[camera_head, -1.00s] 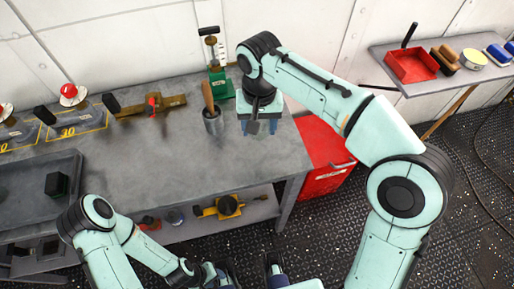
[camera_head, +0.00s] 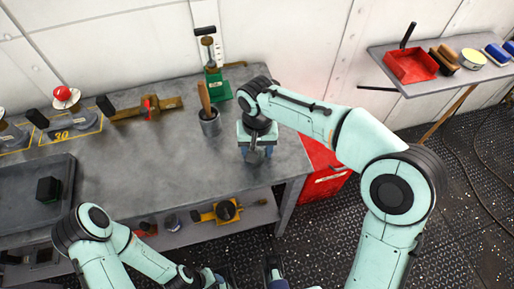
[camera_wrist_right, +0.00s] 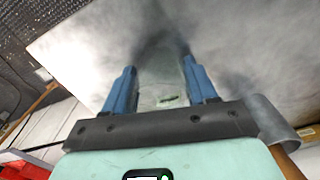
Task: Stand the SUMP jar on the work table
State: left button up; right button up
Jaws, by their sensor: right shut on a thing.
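My right gripper (camera_head: 256,153) points down over the front right part of the grey work table (camera_head: 150,175). In the right wrist view its two blue fingers (camera_wrist_right: 160,88) are closed on a pale, see-through jar (camera_wrist_right: 155,98) with a small green mark. The jar's label cannot be read, and in the head view the gripper mostly hides it. The jar is low over the tabletop; I cannot tell whether its base touches. My left gripper (camera_head: 250,275) is at the bottom edge of the head view, partly cut off, away from the table; its opening is unclear.
A grey cup with a wooden handle (camera_head: 209,127) stands left of my right gripper, with a green stand (camera_head: 217,88) behind. The red cabinet (camera_head: 325,180) is beyond the table's right edge.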

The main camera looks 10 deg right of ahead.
jog(key=shift+f, duration=0.15)
jog(key=o, duration=1.1)
jog(key=shift+c, duration=0.2)
notch_tip(320, 180, up, 12)
jog(key=p, duration=0.2)
jog(key=shift+r+p, duration=0.2)
jog(key=shift+p, duration=0.2)
